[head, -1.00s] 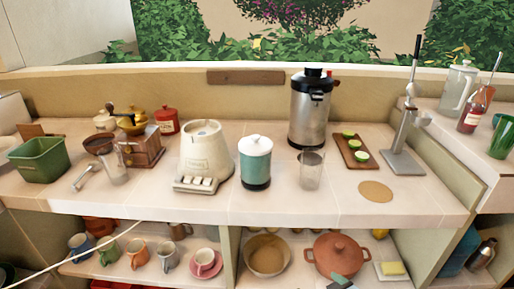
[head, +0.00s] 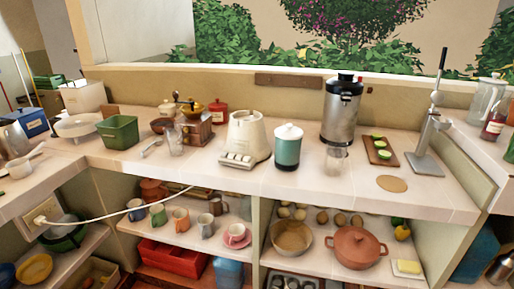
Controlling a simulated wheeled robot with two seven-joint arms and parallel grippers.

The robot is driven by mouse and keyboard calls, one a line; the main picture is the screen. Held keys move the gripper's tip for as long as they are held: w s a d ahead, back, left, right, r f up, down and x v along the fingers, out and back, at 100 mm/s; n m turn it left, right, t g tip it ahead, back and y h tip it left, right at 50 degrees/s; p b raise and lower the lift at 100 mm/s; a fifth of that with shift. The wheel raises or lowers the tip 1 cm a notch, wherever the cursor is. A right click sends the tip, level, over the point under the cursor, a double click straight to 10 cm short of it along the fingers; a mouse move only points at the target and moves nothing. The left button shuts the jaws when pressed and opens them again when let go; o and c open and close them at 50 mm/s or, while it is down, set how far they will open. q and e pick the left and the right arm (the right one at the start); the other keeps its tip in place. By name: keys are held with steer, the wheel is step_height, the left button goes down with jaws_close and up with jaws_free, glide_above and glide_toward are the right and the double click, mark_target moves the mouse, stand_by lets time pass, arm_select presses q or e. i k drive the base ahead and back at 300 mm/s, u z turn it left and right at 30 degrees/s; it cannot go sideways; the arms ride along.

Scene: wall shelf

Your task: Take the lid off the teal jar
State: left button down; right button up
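The teal jar (head: 287,152) stands upright on the counter, just right of the cream blender base. Its white lid (head: 288,131) with a small knob on top sits on the jar. Neither of my grippers shows in the head view.
Around the jar on the counter (head: 300,184) are the cream blender base (head: 245,138), a clear glass (head: 335,160) and a tall steel urn (head: 341,108). A green bin (head: 119,132) stands farther left. The counter in front of the jar is clear. Below, a shelf holds mugs and a terracotta pot (head: 356,247).

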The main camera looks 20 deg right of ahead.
mark_target(287, 133)
steer(key=u, duration=0.3)
steer(key=k, duration=0.5)
steer(key=z, duration=0.8)
steer(key=i, duration=0.85)
steer(key=z, duration=0.25)
